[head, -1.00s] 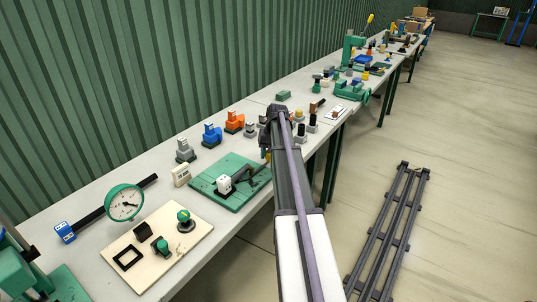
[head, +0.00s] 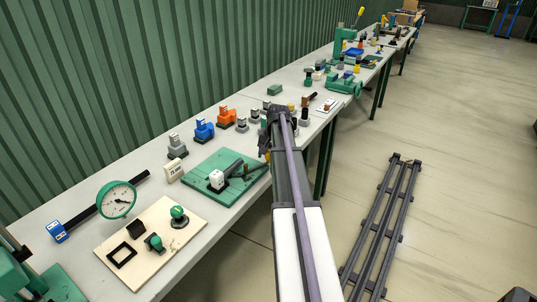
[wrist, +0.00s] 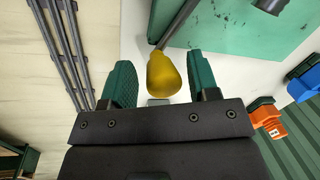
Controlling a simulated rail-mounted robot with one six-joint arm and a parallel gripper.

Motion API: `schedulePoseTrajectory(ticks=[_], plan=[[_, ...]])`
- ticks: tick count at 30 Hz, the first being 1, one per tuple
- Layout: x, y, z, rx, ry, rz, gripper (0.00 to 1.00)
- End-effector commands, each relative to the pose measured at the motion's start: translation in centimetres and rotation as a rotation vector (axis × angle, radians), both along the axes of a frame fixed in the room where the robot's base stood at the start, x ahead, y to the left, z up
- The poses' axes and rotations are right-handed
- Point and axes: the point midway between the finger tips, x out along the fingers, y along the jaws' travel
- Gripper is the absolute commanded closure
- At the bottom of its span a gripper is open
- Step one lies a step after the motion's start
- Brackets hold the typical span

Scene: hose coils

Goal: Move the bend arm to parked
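The bend arm shows in the wrist view as a dark rod (wrist: 177,24) with a yellow knob (wrist: 163,76) on its end. My gripper (wrist: 160,58) has its two green fingers on either side of the knob, with a narrow gap on each side, so it is open. There my arm hides most of the gripper and the knob, and I cannot read the bend arm's marked positions.
A cream board (head: 132,270) with green knobs and a dial gauge (head: 117,200) lie nearer on the bench (head: 75,190). Grey, blue (head: 204,130) and orange (head: 226,117) fittings stand behind the plate. A dark rack (head: 385,225) lies on the floor, right.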

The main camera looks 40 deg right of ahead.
Motion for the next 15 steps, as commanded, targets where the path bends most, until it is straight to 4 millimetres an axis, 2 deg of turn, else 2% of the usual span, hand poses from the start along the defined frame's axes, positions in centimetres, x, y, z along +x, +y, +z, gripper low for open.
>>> schedulePoseTrajectory(ticks=[9, 11, 15], plan=[[0.1, 0.0, 0.3, -0.001, -0.001, 0.001, 0.4], [0.0, -0.1, 0.9, -0.001, -0.001, 0.001, 0.4], [-0.3, -0.3, 3.4, -0.001, -0.001, 0.0, 0.4]])
